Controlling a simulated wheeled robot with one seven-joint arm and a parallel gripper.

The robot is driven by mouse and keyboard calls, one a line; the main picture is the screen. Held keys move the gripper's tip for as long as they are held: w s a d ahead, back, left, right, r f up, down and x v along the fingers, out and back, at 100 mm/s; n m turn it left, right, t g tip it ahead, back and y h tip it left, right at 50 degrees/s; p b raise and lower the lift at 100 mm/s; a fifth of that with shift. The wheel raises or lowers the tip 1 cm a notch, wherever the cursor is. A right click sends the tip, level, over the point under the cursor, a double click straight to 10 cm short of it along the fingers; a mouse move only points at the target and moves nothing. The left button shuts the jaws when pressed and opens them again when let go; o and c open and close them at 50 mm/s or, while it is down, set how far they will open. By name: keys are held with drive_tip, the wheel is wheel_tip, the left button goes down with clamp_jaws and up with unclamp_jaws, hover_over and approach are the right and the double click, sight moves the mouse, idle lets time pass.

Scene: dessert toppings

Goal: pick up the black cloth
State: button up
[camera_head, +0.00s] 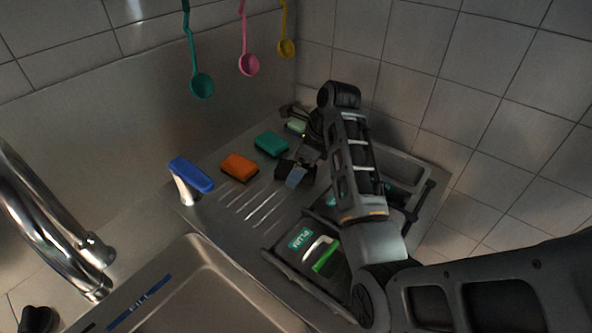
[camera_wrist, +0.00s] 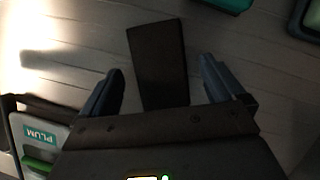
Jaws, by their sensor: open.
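The black cloth (camera_wrist: 158,50) is a dark, flat rectangle on the grey ribbed drainboard in the wrist view. My gripper (camera_wrist: 161,65) is open, with one finger to each side of the cloth. The cloth lies between and ahead of the fingers, and its near end is hidden behind my gripper body. I cannot tell how high the fingers are above it. In the head view my gripper (camera_head: 294,172) is over the drainboard, beside the sponges, and the cloth is hard to separate from its dark parts.
A tray labelled PLUM (camera_head: 300,238) stands in front. The sink (camera_head: 200,290) and faucet (camera_head: 50,228) are at left. Ladles (camera_head: 202,85) hang above.

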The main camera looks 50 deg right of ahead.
drive_tip(key=shift+w+a+f, duration=0.1)
drive_tip(key=shift+w+f, duration=0.05)
drive_tip(key=shift+f, duration=0.25)
drive_tip(key=shift+f, duration=0.1)
drive_tip(key=c, duration=1.1)
drive_tip(key=shift+c, duration=0.2)
wheel_tip(320, 180, up, 8)
drive_tip(key=shift+r+b, duration=0.15)
drive_tip(key=shift+b, duration=0.3)
drive_tip(key=shift+d+r, duration=0.1)
drive_tip(key=shift+d, duration=0.15)
drive_tip(key=shift+a+r+p, duration=0.1)
drive_tip(key=shift+r+p, duration=0.35)
drive_tip(key=shift+r, duration=0.4)
